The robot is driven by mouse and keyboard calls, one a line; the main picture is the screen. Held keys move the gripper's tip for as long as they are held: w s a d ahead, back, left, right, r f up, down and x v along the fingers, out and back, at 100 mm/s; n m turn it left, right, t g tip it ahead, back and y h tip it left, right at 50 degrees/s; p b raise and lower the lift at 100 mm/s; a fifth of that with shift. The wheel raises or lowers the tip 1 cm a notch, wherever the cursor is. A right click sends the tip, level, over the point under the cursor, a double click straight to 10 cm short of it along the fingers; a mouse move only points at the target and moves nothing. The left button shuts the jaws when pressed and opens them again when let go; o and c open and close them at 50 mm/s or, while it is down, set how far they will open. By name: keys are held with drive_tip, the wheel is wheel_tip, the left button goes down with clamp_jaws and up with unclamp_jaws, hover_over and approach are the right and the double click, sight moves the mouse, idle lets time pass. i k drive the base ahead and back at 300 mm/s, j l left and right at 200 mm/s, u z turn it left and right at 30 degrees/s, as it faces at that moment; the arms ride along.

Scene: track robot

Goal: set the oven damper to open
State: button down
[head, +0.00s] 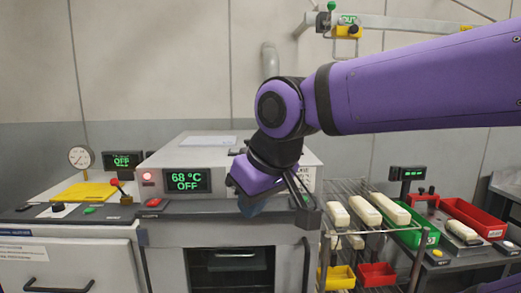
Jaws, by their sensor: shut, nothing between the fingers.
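The oven (160,182) stands at centre, a pale cabinet whose display (187,180) reads 68 °C OFF. Its dark lower opening (228,262) shows a tray inside. I cannot clearly make out the damper or its setting; my arm covers part of the oven's right side and top. My gripper (307,208) hangs at the oven's front right, fingers angled down to the right. It is shut and empty. I cannot tell whether it touches the oven.
A wire rack (340,232) with pale blocks (363,210) stands right of the oven. Further right are a green bin (422,238) and a red bin (473,217). A bench with a gauge (80,157) and yellow plate (84,193) is at left. A rail (400,24) runs overhead.

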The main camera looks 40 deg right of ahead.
sight(233, 150)
drive_tip(key=z, duration=0.85)
